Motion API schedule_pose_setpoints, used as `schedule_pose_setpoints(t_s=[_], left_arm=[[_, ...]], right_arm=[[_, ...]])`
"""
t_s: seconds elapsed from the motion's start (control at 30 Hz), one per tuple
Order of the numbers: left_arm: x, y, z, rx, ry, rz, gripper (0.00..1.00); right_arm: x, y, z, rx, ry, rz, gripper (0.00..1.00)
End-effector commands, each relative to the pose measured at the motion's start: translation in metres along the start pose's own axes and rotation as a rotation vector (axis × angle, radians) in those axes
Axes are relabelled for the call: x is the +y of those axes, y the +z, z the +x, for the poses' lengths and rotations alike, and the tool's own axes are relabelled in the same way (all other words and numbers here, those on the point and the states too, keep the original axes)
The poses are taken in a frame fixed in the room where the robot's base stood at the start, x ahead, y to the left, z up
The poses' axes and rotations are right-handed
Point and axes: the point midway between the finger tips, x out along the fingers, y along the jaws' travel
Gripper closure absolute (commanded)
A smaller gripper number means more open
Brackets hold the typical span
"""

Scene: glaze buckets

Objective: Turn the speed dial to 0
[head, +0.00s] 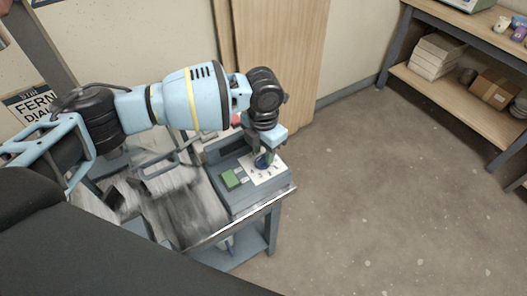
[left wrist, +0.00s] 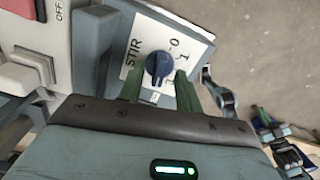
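The speed dial (left wrist: 158,65) is a dark blue round knob on a white panel (left wrist: 131,56) marked STIR, with 0 and 1 printed to its upper right. I cannot tell which number its pointer is at. My left gripper (left wrist: 159,77) has its two green fingers apart, one on each side of the knob; whether they touch it I cannot tell. In the head view my left gripper (head: 264,157) points down at the panel on the grey machine (head: 228,153), and its fingers partly hide the dial. My right gripper is not in view.
In the left wrist view a red switch (left wrist: 22,8) marked OFF is at upper left. The machine stands on a metal bench; its near edge (head: 240,222) borders open floor. Wooden shelves (head: 455,95) stand at right.

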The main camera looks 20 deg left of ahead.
Motion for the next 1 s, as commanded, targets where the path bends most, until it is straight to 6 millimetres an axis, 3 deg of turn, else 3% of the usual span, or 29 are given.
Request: schedule_pose_setpoints(t_s=[0.4, 0.7, 1.0], left_arm=[[0.0001, 0.0002, 0.0106, -0.001, 0.001, 0.0, 0.65], [0.0, 0.0002, 0.0103, -0.001, 0.0, 0.0, 1.0], [0.0001, 0.0005, 0.0092, -0.002, 0.001, -0.018, 1.0]], right_arm=[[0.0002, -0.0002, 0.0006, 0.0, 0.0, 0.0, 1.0], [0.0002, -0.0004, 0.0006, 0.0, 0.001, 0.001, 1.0], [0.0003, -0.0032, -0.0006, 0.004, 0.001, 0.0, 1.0]])
